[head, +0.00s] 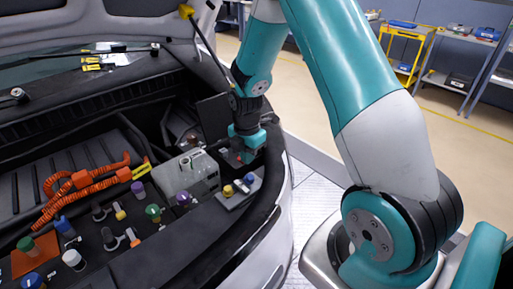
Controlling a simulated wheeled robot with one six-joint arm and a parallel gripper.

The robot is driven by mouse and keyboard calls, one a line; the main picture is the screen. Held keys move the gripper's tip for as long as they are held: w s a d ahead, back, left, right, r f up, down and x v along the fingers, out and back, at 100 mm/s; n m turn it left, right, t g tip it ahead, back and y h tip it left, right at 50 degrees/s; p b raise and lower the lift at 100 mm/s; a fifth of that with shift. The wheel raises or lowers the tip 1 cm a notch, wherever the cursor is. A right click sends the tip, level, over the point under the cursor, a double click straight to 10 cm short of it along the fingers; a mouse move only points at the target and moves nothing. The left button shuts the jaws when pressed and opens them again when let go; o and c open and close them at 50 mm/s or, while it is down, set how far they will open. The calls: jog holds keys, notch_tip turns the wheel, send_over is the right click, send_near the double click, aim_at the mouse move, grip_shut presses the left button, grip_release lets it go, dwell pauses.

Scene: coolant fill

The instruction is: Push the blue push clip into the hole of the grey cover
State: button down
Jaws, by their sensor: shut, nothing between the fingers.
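My gripper (248,160) is shut and empty. It points down over the front right of the engine bay, just behind a small grey plate. This plate, which looks like the grey cover (232,202), lies flat near the bay's front rim. A small blue piece (249,178), likely the blue push clip, stands at the plate's right end, close below the gripper. Whether it is seated in a hole is too small to tell. A yellow piece (227,190) stands to its left on the plate. The fingertips are partly hidden by the gripper body.
A grey box (186,175) stands left of the gripper. Orange cables (85,188) and several coloured caps, including a green one (153,211) and a purple one (183,198), fill the bay. The dark front rim (225,238) curves around it. Shelves and a yellow cart (408,45) stand far behind.

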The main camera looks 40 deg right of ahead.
aim_at(249, 175)
jog(key=shift+f+b, duration=1.9)
jog(key=shift+f, duration=0.7)
jog(key=shift+f, duration=0.45)
jog(key=shift+r, duration=0.1)
notch_tip(249, 175, up, 3)
jog(key=shift+r+p, duration=0.1)
jog(key=shift+p, duration=1.1)
notch_tip(249, 175, up, 17)
jog(key=b, duration=0.1)
jog(key=shift+b, duration=0.4)
jog(key=s+a+r+m+y, duration=0.2)
jog(key=s+a+m, duration=0.4)
jog(key=s+a, duration=0.5)
jog(key=s+a+r+m+y, duration=0.1)
jog(key=s+a+m+y, duration=0.1)
jog(key=s+a+m, duration=0.5)
jog(key=s+a, duration=0.4)
jog(key=shift+r, duration=0.4)
